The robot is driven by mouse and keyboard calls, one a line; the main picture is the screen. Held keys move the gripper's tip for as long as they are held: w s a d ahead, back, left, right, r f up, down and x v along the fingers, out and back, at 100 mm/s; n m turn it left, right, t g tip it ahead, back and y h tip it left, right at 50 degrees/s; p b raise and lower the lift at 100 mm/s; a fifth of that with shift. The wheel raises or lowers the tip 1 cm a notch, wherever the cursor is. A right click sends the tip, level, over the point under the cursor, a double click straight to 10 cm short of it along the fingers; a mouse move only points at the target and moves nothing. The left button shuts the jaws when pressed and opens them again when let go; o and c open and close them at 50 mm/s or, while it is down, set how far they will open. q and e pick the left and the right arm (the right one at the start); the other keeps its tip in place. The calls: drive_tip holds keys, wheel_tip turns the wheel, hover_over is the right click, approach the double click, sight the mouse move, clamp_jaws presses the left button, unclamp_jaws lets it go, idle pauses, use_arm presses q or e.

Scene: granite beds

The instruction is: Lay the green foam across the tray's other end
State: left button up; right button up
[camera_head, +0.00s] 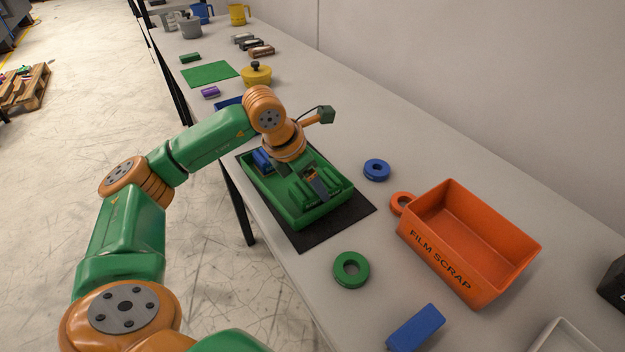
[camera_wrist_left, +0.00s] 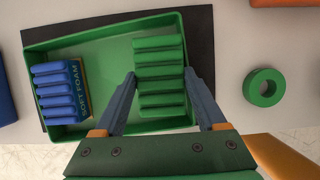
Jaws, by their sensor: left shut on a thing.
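The green tray (camera_head: 283,208) lies on a black mat (camera_head: 352,213); its bare floor shows in the left wrist view (camera_wrist_left: 112,62). A blue ribbed foam piece (camera_wrist_left: 62,92) marked SOFT FOAM lies across one end of the tray; it also shows in the head view (camera_head: 263,159). My left gripper (camera_wrist_left: 160,76) is shut on the green ribbed foam (camera_wrist_left: 159,48), one finger on each side. The foam is over or in the tray's other end, apart from the blue one. I cannot tell whether it touches the tray floor. My right gripper is not in view.
An orange FILM SCRAP bin (camera_head: 440,265), a blue ring (camera_head: 377,169), an orange ring (camera_head: 402,199), a green ring (camera_head: 339,276) and a blue block (camera_head: 416,328) lie around the tray. A yellow lidded pot (camera_head: 257,75) and a green sheet (camera_head: 210,73) stand farther back.

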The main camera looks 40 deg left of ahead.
use_arm(q)
wheel_tip(320, 180, up, 6)
drive_tip(key=p, duration=0.5)
drive_tip(key=shift+f, duration=0.1)
idle(0.4)
